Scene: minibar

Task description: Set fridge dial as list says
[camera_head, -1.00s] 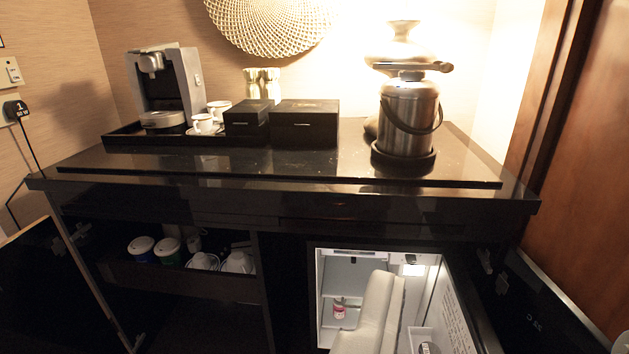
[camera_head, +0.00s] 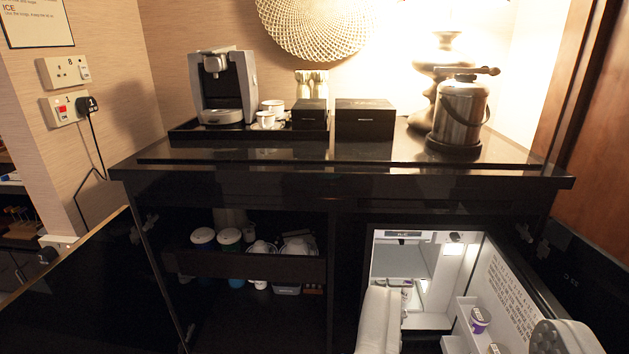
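The open fridge (camera_head: 368,262) is at the lower right, its lit interior showing. A small dark round part (camera_head: 456,237), possibly the dial, sits by the lamp at its top; its setting is unreadable. A dark label (camera_head: 403,234) is on the top front edge. A sheet of small printed text (camera_head: 512,290) is on the fridge door's inner face; I cannot read it. A pale, narrow two-part shape, apparently my gripper (camera_head: 380,318), stands before the fridge opening and covers part of it. Its fingertips cannot be told apart.
Left of the fridge is a cabinet with cups (camera_head: 229,236) in a drawer (camera_head: 245,266). The counter (camera_head: 345,152) above carries a coffee machine (camera_head: 223,88) and an ice bucket (camera_head: 459,115). A framed notice headed ICE (camera_head: 38,22) hangs at upper left. Tubs (camera_head: 480,320) sit in the fridge door.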

